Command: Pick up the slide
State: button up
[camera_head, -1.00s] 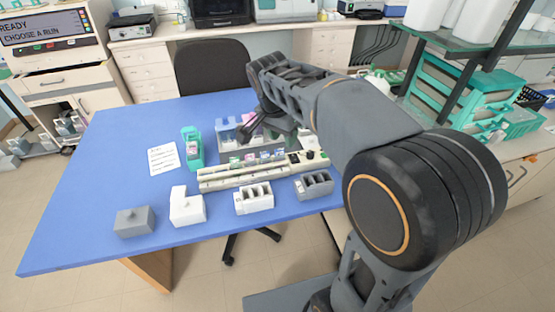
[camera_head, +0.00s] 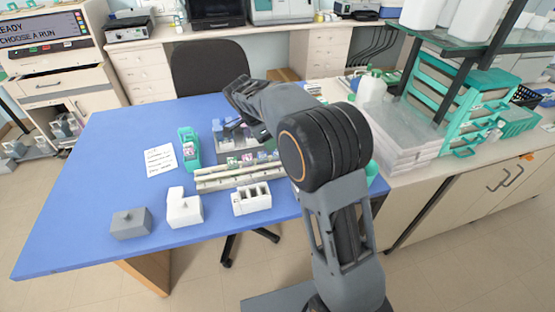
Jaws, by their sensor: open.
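No single glass slide can be told apart at this size. Small items with coloured labels (camera_head: 247,160) stand in a row on the pale staining rack (camera_head: 225,181) at the middle of the blue table. My gripper (camera_head: 243,131) is over the back of this area, behind the row. It is small, dark and partly hidden by my own arm. It is open. I cannot tell whether a slide lies between its fingers.
A teal device (camera_head: 189,150) and a paper note (camera_head: 161,160) lie to the left. A grey block (camera_head: 131,225), a white block (camera_head: 184,209) and a white slotted holder (camera_head: 252,199) line the front. The left of the blue table (camera_head: 85,185) is clear.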

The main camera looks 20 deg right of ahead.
aim_at(277, 159)
jog(key=shift+p+x, duration=0.45)
jog(key=shift+x, duration=2.4)
jog(key=shift+s, duration=0.1)
grip_shut()
